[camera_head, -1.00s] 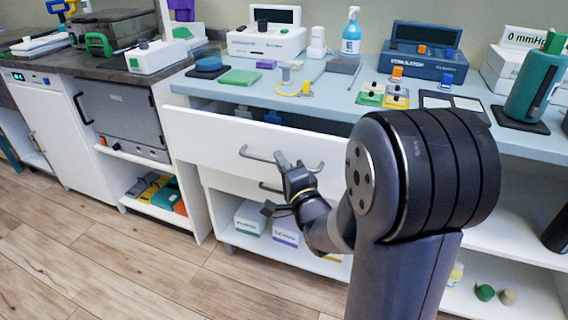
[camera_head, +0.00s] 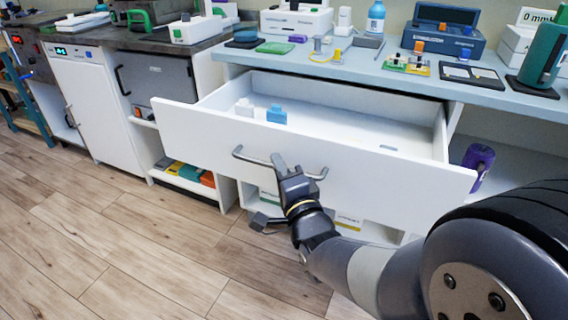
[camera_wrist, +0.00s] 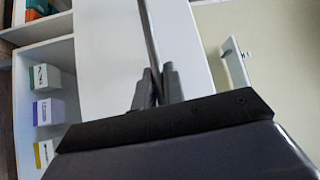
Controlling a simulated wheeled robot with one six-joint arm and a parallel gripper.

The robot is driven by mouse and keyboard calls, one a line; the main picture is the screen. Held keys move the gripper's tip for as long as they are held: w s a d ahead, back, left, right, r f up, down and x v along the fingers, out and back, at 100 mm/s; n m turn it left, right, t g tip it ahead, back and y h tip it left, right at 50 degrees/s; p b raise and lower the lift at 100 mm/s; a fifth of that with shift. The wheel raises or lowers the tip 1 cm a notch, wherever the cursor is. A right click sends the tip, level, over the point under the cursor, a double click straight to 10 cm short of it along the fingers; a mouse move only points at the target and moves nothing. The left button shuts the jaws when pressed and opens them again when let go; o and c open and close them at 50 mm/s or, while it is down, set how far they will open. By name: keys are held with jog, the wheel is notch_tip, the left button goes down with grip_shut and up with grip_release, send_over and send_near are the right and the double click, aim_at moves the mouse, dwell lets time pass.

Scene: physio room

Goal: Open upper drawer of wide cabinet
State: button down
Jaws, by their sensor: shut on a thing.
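The upper drawer (camera_head: 200,135) of the wide cabinet stands well out from under the light blue counter, with its inside in view. A white block and a blue block (camera_head: 277,114) lie in it at the left. My gripper (camera_head: 280,165) is shut on the grey bar handle (camera_head: 245,156) of the drawer front, near the middle of the bar. In the wrist view, my gripper's fingers (camera_wrist: 155,85) close around the handle bar (camera_wrist: 149,35), in front of the white drawer front (camera_wrist: 105,60).
Below the drawer is an open shelf with small boxes, which show in the wrist view as a green-labelled box (camera_wrist: 44,77) and others. Devices, a spray bottle (camera_head: 376,18) and a teal cylinder (camera_head: 541,55) stand on the counter (camera_head: 480,95). The wooden floor (camera_head: 120,220) at left is clear.

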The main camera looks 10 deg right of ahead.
jog(key=shift+s+a, duration=0.25)
jog(key=shift+s, duration=0.1)
jog(key=c, duration=1.5)
grip_release()
